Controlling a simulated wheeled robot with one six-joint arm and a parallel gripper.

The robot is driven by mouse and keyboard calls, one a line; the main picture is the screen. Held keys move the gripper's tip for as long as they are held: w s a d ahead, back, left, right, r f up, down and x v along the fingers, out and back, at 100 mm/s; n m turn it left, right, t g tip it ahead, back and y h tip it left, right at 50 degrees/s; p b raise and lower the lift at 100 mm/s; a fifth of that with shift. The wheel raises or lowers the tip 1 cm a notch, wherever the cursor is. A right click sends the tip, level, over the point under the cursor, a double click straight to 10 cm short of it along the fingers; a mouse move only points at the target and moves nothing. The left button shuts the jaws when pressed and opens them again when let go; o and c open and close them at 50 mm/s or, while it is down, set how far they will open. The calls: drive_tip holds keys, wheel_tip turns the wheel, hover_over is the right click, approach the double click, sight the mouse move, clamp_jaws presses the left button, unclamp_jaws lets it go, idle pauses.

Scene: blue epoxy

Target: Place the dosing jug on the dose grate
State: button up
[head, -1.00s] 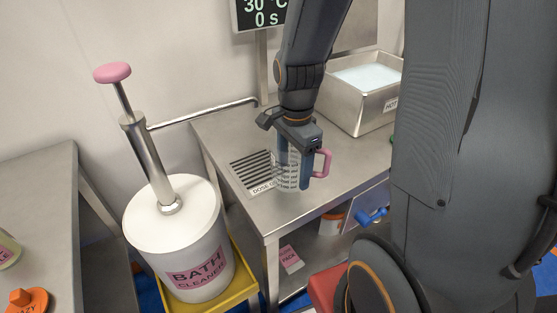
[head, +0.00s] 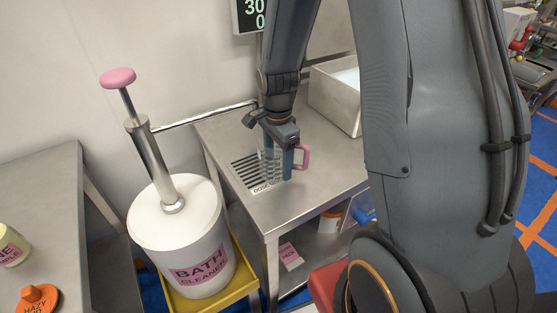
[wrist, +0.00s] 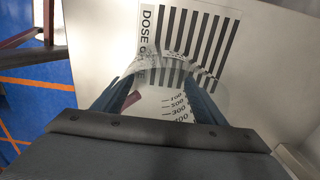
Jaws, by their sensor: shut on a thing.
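My gripper (head: 280,160) is shut on the dosing jug (head: 267,165), a clear jug with dark graduation marks and a pink handle. In the wrist view the jug (wrist: 165,65) is between my two fingers, with its scale numbers showing. The dose grate (head: 244,172) is a set of dark slots in the steel table top, with a printed label at its front edge. In the head view the jug overlaps the right part of the grate. In the wrist view the grate (wrist: 205,45) lies just beyond the jug. I cannot tell whether the jug's base touches the surface.
A large white bath cleaner drum (head: 180,240) with a pink-topped pump stands left of the table in a yellow tray (head: 240,275). The pump's spout reaches toward the table's back. A steel basin (head: 335,100) stands behind right. The table front (head: 290,215) is clear.

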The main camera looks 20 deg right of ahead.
drive_tip(key=shift+f, duration=0.1)
drive_tip(key=o, duration=1.1)
wheel_tip(320, 180, up, 12)
drive_tip(key=shift+r+b, duration=0.1)
drive_tip(key=shift+b, duration=0.35)
